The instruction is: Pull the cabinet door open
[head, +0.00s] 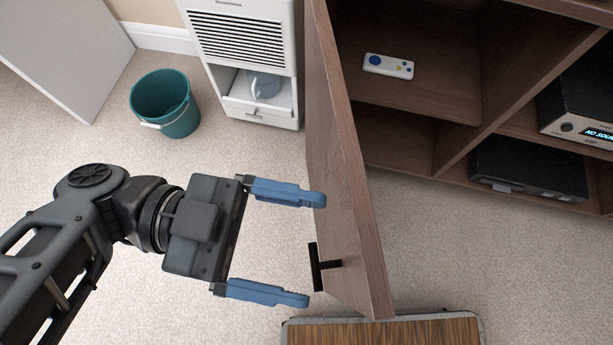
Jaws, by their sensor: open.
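The cabinet door (338,165) is brown wood and stands swung wide open, seen nearly edge-on, pointing toward the front of the picture. Its black T-shaped handle (316,267) sits on the door's outer face near the free end. My gripper (314,250) is open, with two blue fingers spread on the left side of the door. The handle lies at the fingertips, roughly level with the gap between them. I cannot tell whether a finger touches the handle or door. The cabinet (440,65) shows its open shelves to the right.
A white remote (388,66) lies on a shelf. Dark electronic boxes (530,168) stand in the right compartments. A white cabinet-like appliance (243,55) and a teal bucket (166,103) stand behind the door. A wood-topped item (425,330) lies at the front edge. Carpet between is clear.

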